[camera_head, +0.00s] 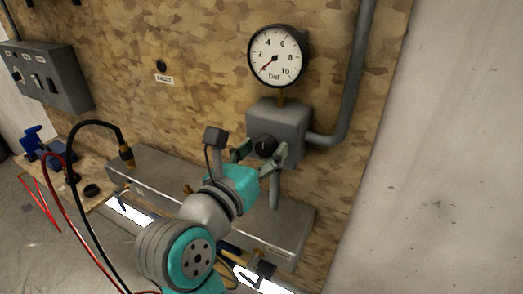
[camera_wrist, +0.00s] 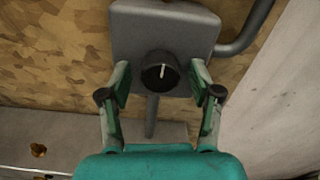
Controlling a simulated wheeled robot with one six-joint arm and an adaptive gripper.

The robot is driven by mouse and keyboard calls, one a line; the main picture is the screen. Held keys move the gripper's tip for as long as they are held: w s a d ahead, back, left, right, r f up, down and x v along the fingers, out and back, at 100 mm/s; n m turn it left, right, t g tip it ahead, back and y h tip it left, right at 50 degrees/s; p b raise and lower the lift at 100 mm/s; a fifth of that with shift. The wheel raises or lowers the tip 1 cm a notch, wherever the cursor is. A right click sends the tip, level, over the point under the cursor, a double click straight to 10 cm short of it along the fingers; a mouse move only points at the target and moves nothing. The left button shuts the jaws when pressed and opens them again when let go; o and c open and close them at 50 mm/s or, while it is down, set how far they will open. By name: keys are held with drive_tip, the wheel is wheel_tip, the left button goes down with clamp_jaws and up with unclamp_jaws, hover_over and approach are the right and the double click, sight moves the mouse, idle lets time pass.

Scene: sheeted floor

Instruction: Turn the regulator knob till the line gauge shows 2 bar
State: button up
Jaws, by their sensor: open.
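The line gauge (camera_head: 277,56) is a round white dial with a black rim on the board. Its red needle points to the lower left, below the 2, near the bottom of the scale. The black regulator knob (camera_head: 265,147) sits on the front of a grey regulator box (camera_head: 283,118) under the gauge. In the wrist view the knob (camera_wrist: 160,70) carries a white mark pointing almost straight up. My gripper (camera_wrist: 160,80) is open, with one finger on each side of the knob and a gap to it on both sides. I cannot tell whether the tips reach its depth.
A grey pipe (camera_head: 350,90) runs up from the box's right side. A grey metal manifold (camera_head: 280,228) lies below. A grey switch box (camera_head: 48,77), a blue vise-like tool (camera_head: 37,143) and black and red hoses are at the left.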

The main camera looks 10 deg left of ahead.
drive_tip(key=c, duration=1.1)
drive_tip(key=shift+c, duration=0.2)
drive_tip(key=shift+m, duration=0.3)
drive_tip(key=m, duration=1.3)
drive_tip(key=o, duration=1.1)
